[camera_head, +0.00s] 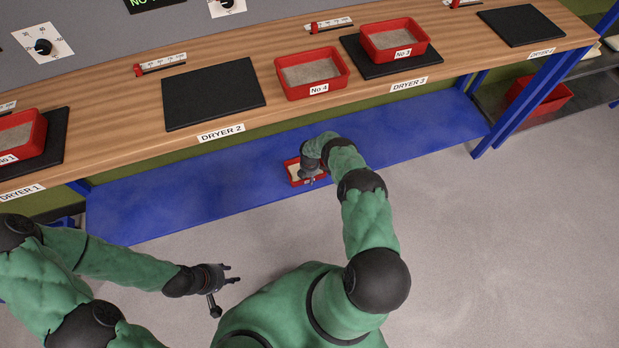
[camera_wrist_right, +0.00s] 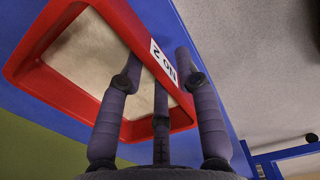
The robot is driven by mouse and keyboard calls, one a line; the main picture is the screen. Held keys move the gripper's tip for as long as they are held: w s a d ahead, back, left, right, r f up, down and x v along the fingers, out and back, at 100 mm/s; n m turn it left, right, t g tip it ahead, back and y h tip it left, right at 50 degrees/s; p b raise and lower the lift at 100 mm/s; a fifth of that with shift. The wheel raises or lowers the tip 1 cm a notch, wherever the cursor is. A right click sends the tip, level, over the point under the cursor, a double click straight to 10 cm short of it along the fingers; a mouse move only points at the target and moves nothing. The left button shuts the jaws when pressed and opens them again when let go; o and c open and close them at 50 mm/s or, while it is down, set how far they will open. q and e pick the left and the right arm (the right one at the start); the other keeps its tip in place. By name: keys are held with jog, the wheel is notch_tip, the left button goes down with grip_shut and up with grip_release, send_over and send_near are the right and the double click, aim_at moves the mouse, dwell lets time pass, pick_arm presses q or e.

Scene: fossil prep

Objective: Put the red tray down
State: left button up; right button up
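The red tray (camera_head: 291,174), with pale contents, is at the lower blue shelf (camera_head: 210,193) below the bench. Its label reads No 2 in the right wrist view, where its red rim (camera_wrist_right: 70,88) shows large. My right gripper (camera_head: 309,180) is shut on the tray's labelled wall (camera_wrist_right: 163,62), with fingers on both sides of it. My arm hides part of the tray in the head view. I cannot tell whether the tray touches the shelf. My left gripper (camera_head: 226,283) is open and empty, over the floor in front of the shelf.
On the bench, the Dryer 2 pad (camera_head: 213,94) is bare. Tray No 4 (camera_head: 311,74) stands on bare wood beside it. Tray No 3 (camera_head: 394,38) and tray No 1 (camera_head: 22,133) stand on pads. Another pad (camera_head: 521,25) is empty. The blue shelf is clear on both sides.

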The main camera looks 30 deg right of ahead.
notch_tip(320, 180, up, 8)
jog(key=p, duration=0.3)
jog(key=shift+p, duration=0.3)
